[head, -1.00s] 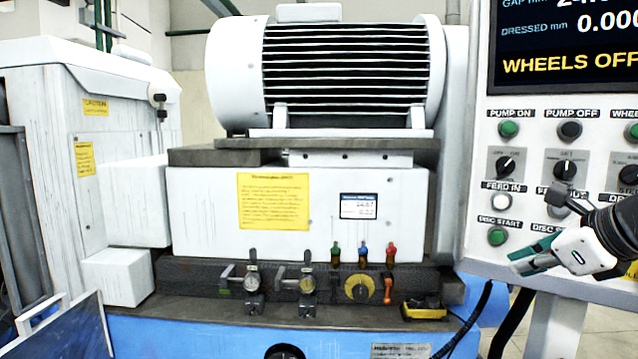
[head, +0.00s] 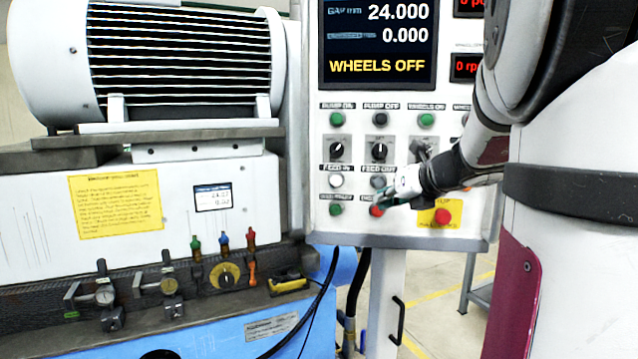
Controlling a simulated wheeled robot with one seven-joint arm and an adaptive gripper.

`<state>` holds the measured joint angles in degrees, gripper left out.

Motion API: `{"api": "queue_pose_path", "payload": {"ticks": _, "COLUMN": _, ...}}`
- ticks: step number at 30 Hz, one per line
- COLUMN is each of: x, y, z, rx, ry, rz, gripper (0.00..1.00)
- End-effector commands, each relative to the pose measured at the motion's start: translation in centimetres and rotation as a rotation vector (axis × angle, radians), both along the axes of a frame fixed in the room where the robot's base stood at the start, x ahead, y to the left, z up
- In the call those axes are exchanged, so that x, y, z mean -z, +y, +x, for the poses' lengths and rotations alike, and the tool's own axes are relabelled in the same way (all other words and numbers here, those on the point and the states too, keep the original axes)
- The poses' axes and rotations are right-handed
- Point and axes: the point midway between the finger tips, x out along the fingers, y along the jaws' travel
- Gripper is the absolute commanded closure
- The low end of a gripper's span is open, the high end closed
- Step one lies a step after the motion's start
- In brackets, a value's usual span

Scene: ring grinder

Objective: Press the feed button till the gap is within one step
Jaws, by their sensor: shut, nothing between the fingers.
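The control panel (head: 318,228) stands to the right of the machine. Its screen (head: 380,40) reads gap 24.000 mm, dressed 0.000 mm, and WHEELS OFF. The white FEED IN button (head: 336,181) is in the left column below a black knob. The FEED OUT button (head: 378,181) is beside it, close to my gripper. My gripper (head: 380,207) is shut and empty, pointing left in front of the panel. Its tips overlap the red button (head: 376,211) below FEED OUT. I cannot tell whether they touch the panel.
A green button (head: 336,209) is below FEED IN. A red stop button (head: 442,216) on a yellow plate is right of my gripper. Dial gauges (head: 105,292) and coloured levers (head: 224,242) line the machine's front ledge. Black cables hang below the panel.

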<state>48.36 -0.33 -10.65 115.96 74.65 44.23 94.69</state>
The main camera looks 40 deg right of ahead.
Motion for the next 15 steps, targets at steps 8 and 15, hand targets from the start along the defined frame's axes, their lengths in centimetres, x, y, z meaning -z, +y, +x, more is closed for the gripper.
{"api": "queue_pose_path", "payload": {"ticks": 8, "x": 0.2, "y": -2.7, "z": 2.6, "rx": -0.001, "ry": 0.002, "rz": 0.0, "gripper": 1.0}}
{"api": "queue_pose_path", "payload": {"ticks": 15, "x": 0.1, "y": -4.6, "z": 4.4, "rx": -0.002, "ry": 0.002, "rz": 0.0, "gripper": 1.0}}
